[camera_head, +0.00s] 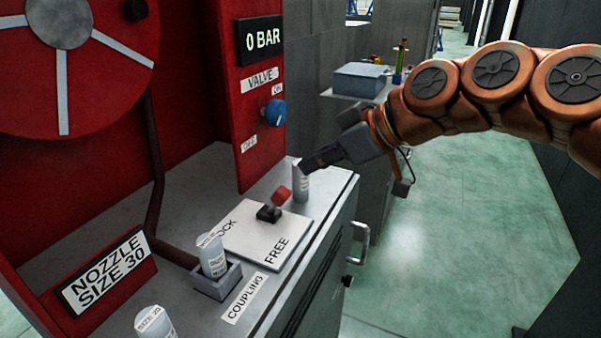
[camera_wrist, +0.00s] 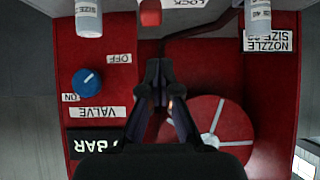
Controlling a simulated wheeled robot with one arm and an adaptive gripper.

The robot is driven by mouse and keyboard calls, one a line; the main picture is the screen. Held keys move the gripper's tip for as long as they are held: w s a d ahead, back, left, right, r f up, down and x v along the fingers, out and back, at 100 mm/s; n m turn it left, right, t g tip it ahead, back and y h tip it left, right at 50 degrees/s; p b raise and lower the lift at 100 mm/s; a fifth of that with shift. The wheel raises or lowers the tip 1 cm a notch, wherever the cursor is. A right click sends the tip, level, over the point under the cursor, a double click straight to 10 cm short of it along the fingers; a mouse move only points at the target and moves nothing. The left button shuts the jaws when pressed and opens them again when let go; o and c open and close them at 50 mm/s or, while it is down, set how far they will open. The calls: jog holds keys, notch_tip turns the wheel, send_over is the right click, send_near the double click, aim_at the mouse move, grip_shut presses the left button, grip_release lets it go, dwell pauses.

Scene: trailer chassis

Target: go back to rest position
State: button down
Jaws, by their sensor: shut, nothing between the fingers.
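My gripper (camera_head: 310,162) is above the right end of the grey cabinet top (camera_head: 185,195). In the head view its tips overlap the top of a pale cylindrical nozzle (camera_head: 301,182); I cannot tell the gap between them. In the wrist view my gripper (camera_wrist: 158,66) has its fingers together, with nothing between them, and points at the red panel. My orange arm reaches in from the right. A red-handled lever (camera_head: 282,196) on a white LOCK/FREE plate (camera_head: 262,240) stands left of and below the gripper.
A nozzle (camera_head: 212,258) stands in the coupling socket (camera_head: 217,284); another nozzle (camera_head: 155,322) is at the front. A blue valve knob (camera_head: 273,113) and a "0 BAR" display (camera_head: 259,39) are on the red panel. A grey box (camera_head: 360,80) sits behind. Green floor (camera_head: 460,230) is open at right.

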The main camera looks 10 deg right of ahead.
jog(key=shift+s+d+r, duration=0.15)
jog(key=shift+d+r, duration=0.15)
jog(key=s+d+f+m+g+h, duration=0.3)
jog(key=s+f+m, duration=0.1)
jog(key=s+f, duration=0.5)
jog(key=s+d+f+m+g+h, duration=0.3)
jog(key=s+f+m, duration=0.1)
jog(key=s+f, duration=0.45)
jog(key=s+d+f+m+g+h, duration=0.3)
jog(key=s+f+m, duration=0.1)
jog(key=s+f, duration=0.5)
notch_tip(320, 180, up, 16)
jog(key=t+p, duration=0.1)
jog(key=p, duration=1.4)
jog(key=shift+w+a+r+n+t, duration=0.2)
jog(key=shift+w+r+n+t, duration=0.1)
jog(key=shift+w, duration=0.15)
